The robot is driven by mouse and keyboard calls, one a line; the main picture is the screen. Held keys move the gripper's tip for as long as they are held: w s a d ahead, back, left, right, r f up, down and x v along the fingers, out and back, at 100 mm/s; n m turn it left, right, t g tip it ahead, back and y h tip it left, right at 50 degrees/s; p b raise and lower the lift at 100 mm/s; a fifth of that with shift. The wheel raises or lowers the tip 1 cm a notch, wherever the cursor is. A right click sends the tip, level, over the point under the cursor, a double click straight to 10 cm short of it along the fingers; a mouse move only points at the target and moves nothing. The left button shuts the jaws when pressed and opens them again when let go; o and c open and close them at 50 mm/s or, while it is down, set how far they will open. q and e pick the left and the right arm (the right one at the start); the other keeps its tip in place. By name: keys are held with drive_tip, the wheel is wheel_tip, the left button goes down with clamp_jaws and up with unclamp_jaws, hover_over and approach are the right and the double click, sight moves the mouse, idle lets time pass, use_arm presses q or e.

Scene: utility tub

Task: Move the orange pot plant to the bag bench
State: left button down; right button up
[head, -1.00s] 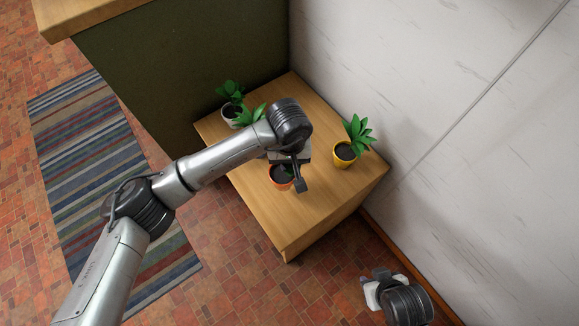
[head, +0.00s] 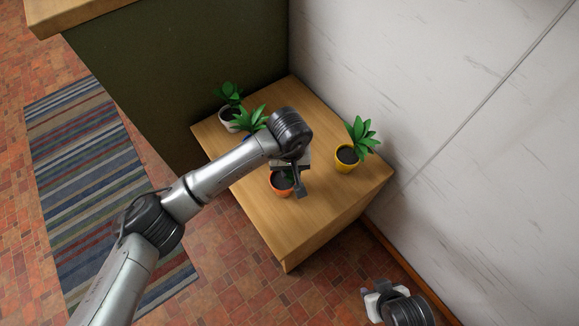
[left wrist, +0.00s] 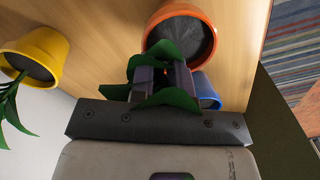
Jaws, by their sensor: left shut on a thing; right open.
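The orange pot plant (head: 281,188) stands on the light wooden table, near its left front edge. In the left wrist view its orange rim (left wrist: 207,20) and dark soil show, with green leaves around my fingers. My left gripper (head: 294,181) is over this pot, and in the left wrist view its fingers (left wrist: 162,80) are shut on the plant among the leaves. The exact grip point is hidden by leaves. My right gripper (head: 373,299) is open and empty, low at the right, away from the table. I cannot make out a bag bench.
On the table (head: 325,205) stand a yellow pot plant (head: 346,159) at the right, a white pot plant (head: 228,116) at the back left and a blue pot (left wrist: 206,91) beside the orange one. A pale wall borders the right, a dark green panel (head: 190,70) the back left.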

use_arm(q)
drive_tip(key=shift+f, duration=0.15)
drive_tip(key=c, duration=1.1)
unclamp_jaws()
wheel_tip(320, 180, up, 11)
drive_tip(key=p, duration=0.6)
drive_tip(key=shift+r+p, duration=0.5)
drive_tip(key=shift+r, duration=0.2)
